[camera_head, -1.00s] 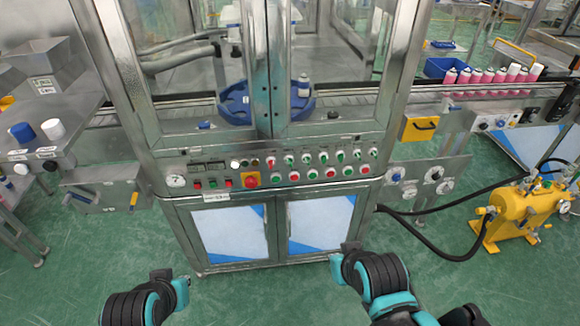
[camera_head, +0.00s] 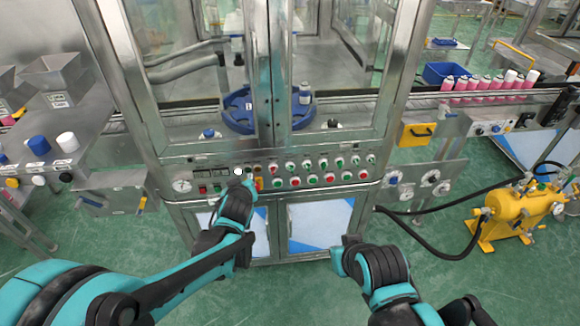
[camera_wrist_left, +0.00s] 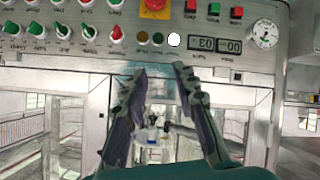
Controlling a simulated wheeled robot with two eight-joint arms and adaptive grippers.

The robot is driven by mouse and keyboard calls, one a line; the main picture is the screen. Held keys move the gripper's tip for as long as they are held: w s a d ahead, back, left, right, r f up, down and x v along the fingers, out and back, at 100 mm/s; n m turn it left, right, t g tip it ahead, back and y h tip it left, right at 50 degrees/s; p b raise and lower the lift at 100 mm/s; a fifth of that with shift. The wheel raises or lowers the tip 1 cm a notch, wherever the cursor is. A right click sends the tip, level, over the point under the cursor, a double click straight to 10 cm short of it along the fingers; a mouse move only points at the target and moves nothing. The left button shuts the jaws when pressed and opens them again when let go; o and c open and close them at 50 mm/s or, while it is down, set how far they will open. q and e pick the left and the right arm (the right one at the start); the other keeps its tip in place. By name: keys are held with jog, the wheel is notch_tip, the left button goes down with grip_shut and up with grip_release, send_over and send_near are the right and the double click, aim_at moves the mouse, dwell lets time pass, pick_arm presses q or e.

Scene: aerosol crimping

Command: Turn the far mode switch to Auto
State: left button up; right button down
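The front control panel (camera_head: 325,169) of the crimping machine carries a row of rotary switches, with a red-handled switch (camera_head: 274,168) at its left end and several green-handled ones, such as the rightmost switch (camera_head: 371,159). Which one is the far mode switch I cannot tell. In the left wrist view the panel is upside down, with the red-handled switch (camera_wrist_left: 116,33) left of the fingers. My left gripper (camera_head: 248,180) is in front of the panel's left part. Its fingers (camera_wrist_left: 161,71) are apart and empty. My right gripper (camera_head: 344,255) is low before the cabinet; its fingers are unclear.
A yellow-based red emergency stop (camera_wrist_left: 155,4) and a white round lamp (camera_wrist_left: 174,40) are near my left fingers. A gauge (camera_head: 181,186) is at the panel's left. Glass doors (camera_head: 340,70) rise above. A yellow pump (camera_head: 515,212) with black hoses stands right. Green floor is free in front.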

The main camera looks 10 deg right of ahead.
pick_arm(q)
jog(key=w+d+f+t+h+p, duration=0.1)
jog(key=w+d+f+p, duration=0.2)
jog(key=d, duration=0.4)
jog(key=t+h, duration=0.1)
jog(key=h, duration=0.1)
send_near(290, 170)
jog(key=w, duration=0.1)
jog(key=shift+n, duration=0.3)
jog(key=x, duration=0.2)
jog(key=b+x, duration=0.1)
jog(key=x, duration=0.5)
jog(key=shift+s+d+f+b, duration=0.1)
jog(key=shift+d+f+b, duration=0.1)
jog(key=shift+f+b, duration=0.1)
grip_shut()
